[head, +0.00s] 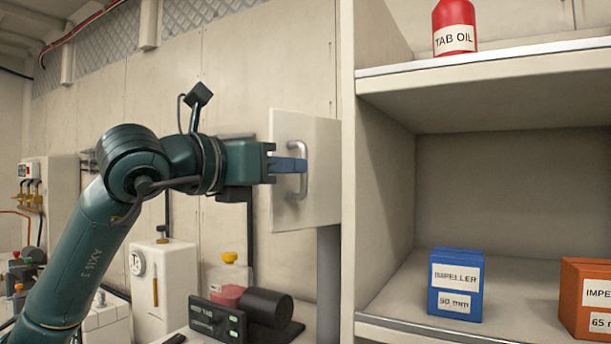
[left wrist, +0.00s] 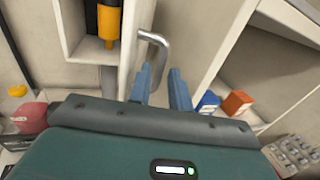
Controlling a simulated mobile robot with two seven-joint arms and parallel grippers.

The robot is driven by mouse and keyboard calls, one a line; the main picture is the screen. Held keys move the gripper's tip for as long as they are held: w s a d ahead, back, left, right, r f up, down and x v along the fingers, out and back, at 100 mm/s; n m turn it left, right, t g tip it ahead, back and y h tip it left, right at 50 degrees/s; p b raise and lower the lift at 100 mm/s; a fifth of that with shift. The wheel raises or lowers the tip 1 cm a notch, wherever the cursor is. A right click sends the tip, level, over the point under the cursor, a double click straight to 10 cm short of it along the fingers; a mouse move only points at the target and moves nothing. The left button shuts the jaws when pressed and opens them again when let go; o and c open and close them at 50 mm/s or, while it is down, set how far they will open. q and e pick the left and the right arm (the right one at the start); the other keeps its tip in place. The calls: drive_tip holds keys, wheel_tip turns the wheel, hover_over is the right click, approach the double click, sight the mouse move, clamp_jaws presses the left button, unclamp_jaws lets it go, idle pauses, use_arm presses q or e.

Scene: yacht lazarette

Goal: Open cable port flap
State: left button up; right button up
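The cable port flap (head: 318,198) is a flat pale panel left of the shelf unit. It stands at an angle out from the wall, its left edge nearer to me, so it looks partly open. Its silver bar handle (head: 304,184) also shows in the left wrist view (left wrist: 158,48). My left gripper (head: 298,165) reaches the handle from the left. My right gripper is not in view.
The shelf unit (head: 350,150) stands close right of the flap, with a blue impeller box (head: 455,285), an orange box (head: 588,300) and a red oil bottle (head: 454,22). A bench below holds a dark device (head: 218,320) and a red-filled bottle (head: 229,282). A recess with an orange item (left wrist: 108,25) shows left of the handle.

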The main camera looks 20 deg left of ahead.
use_arm(q)
drive_tip(key=b+v, duration=0.1)
drive_tip(key=v, duration=0.6)
drive_tip(key=shift+s, duration=0.1)
